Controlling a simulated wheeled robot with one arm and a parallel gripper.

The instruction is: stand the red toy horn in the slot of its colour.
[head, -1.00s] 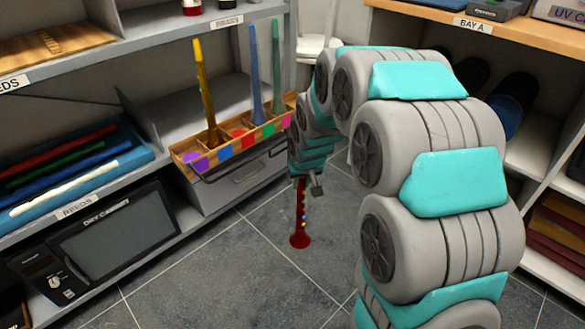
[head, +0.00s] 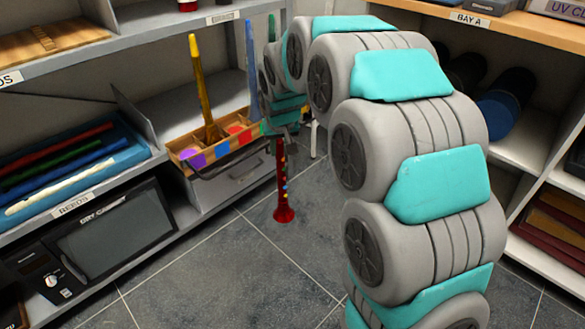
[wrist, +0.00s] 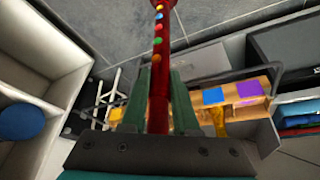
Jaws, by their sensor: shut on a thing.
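My gripper (head: 284,134) is shut on the red toy horn (head: 281,185), which hangs upright with its flared bell down, clear of the floor. The red horn, with coloured dots, also runs between the fingers in the wrist view (wrist: 159,50). The wooden slotted rack (head: 208,140) stands on the left shelf unit, left of my gripper, with coloured squares on its front. A yellow horn (head: 200,85) and a blue horn (head: 251,70) stand in the rack. My arm hides the rack's right end.
A thin dark rail runs along the rack's front. The upper shelf (head: 160,37) extends above and behind it. A dry cabinet (head: 110,240) and a blue tray (head: 130,155) of rods are at left. Grey tiled floor (head: 220,280) is free below the horn. Shelves stand at right.

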